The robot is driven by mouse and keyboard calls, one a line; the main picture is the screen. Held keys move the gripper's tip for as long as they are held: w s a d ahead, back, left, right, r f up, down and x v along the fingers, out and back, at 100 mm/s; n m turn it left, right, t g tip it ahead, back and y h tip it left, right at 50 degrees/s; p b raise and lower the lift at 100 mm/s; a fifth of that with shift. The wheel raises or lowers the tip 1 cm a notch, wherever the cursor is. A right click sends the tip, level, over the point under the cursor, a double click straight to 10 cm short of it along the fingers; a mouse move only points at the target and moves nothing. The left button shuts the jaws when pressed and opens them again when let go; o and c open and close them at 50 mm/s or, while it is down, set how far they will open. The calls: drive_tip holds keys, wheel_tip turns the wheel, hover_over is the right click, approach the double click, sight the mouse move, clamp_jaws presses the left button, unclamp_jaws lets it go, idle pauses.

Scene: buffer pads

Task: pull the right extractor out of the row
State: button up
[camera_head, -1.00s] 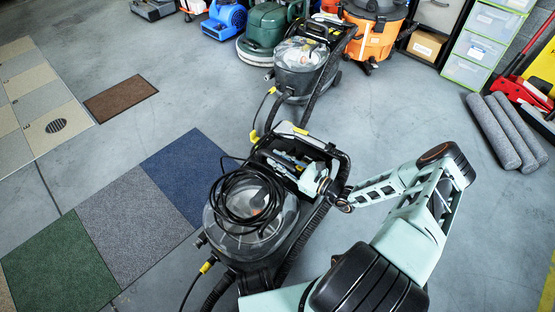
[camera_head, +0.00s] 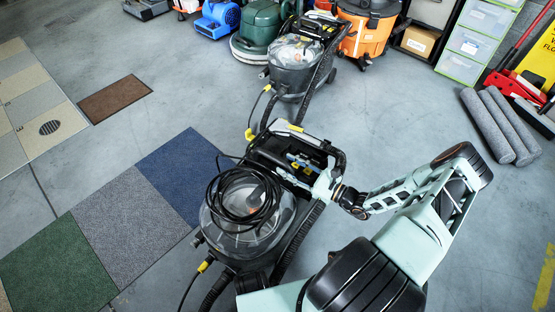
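Two similar black extractors with clear domed tanks show. The near one (camera_head: 234,218) stands in the lower middle with a coiled black cable on its tank, a hose along its side and a black handle frame at its upper right. The other extractor (camera_head: 290,52) stands farther back, beside the green machine and the orange vacuum. My gripper (camera_head: 318,184) is at the right side of the near extractor's handle frame. It overlaps the frame in the picture. Its fingers are small and partly lost against the black parts, so contact and closure are unclear.
A green machine (camera_head: 262,25), a blue blower (camera_head: 221,18) and an orange vacuum (camera_head: 366,32) line the back. Grey rolls (camera_head: 498,125) lie at the right. Carpet tiles (camera_head: 120,225) cover the left floor. Grey floor is open right of the back extractor.

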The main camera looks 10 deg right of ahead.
drive_tip(key=v, duration=0.5)
drive_tip(key=shift+s+d, duration=0.15)
drive_tip(key=shift+r, duration=0.1)
